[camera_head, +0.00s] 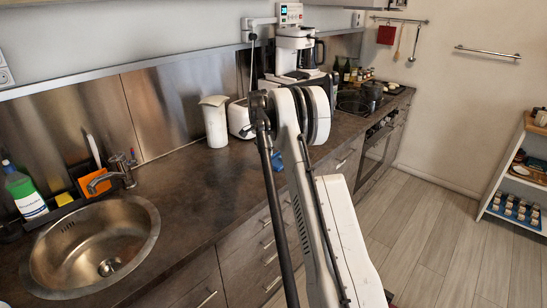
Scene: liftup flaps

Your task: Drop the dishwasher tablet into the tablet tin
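I cannot make out the dishwasher tablet or the tablet tin in the head view. A small blue thing (277,161) shows beside my arm at the counter's front edge. My arm covers part of it, and I cannot tell what it is. My arm rises through the middle of the picture and hides part of the counter and drawers. My gripper's fingers do not show.
The dark counter (190,185) runs from the round sink (95,245) back to the hob. A white shelf (504,165) is at right; floor (440,230) between is clear.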

